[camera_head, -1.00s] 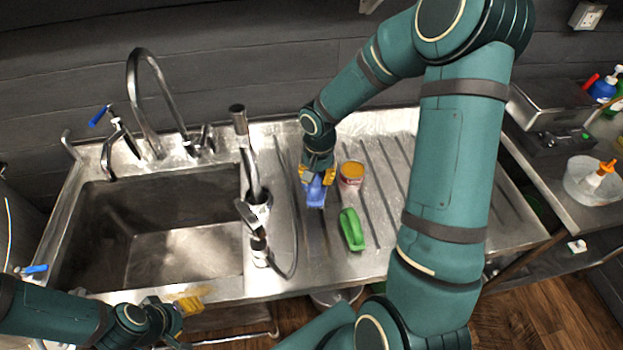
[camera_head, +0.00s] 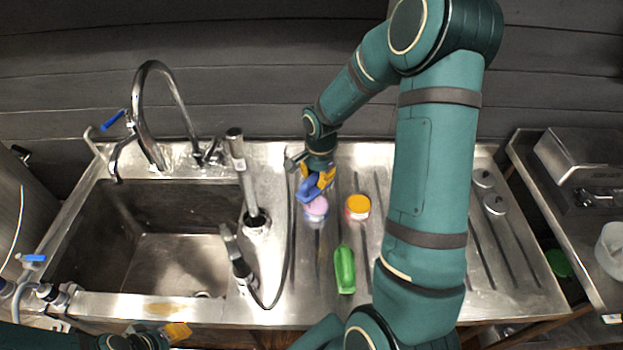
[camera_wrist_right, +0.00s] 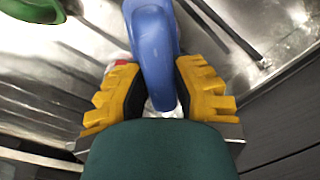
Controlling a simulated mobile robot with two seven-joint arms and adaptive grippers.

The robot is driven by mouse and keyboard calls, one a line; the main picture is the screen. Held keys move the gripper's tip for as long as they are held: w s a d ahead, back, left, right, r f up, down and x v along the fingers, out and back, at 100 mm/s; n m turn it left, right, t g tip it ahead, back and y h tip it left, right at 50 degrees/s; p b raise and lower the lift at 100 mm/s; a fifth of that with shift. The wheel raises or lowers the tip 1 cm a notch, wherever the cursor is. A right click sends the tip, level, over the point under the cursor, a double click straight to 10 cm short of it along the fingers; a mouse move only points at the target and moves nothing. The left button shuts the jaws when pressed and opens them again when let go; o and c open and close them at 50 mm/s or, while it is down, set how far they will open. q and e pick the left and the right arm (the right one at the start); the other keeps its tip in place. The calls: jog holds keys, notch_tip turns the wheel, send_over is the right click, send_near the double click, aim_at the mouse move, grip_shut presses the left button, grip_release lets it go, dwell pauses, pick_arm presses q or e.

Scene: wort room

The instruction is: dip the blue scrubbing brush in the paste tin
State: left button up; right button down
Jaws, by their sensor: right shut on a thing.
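My right gripper (camera_head: 319,180) is shut on the blue scrubbing brush (camera_head: 309,194). In the right wrist view the brush's blue handle (camera_wrist_right: 155,50) stands between the yellow fingers (camera_wrist_right: 160,95). A small tin with an orange top (camera_head: 357,206) stands on the drainboard just right of the brush. A round pink-topped thing (camera_head: 317,209), which looks like another tin, is directly below the brush; I cannot tell whether they touch. The brush's bristles are hidden. My left gripper (camera_head: 177,332) is at the bottom edge, mostly cut off.
A green scoop-like object (camera_head: 344,270) lies on the drainboard (camera_head: 400,290) in front of the tins. A sink (camera_head: 180,250) with a curved faucet (camera_head: 160,100) is at left. An upright metal sprayer with a hose (camera_head: 248,190) stands between sink and drainboard.

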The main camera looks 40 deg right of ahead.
aim_at(316, 186)
jog(key=shift+w+d, duration=0.15)
jog(key=shift+w, duration=0.1)
jog(key=shift+f+b, duration=1.85)
jog(key=shift+f, duration=1.1)
jog(key=shift+f+b, duration=0.3)
jog(key=shift+b, duration=0.2)
jog(key=shift+r, duration=0.1)
jog(key=shift+r+p, duration=2.1)
jog(key=shift+r, duration=1.35)
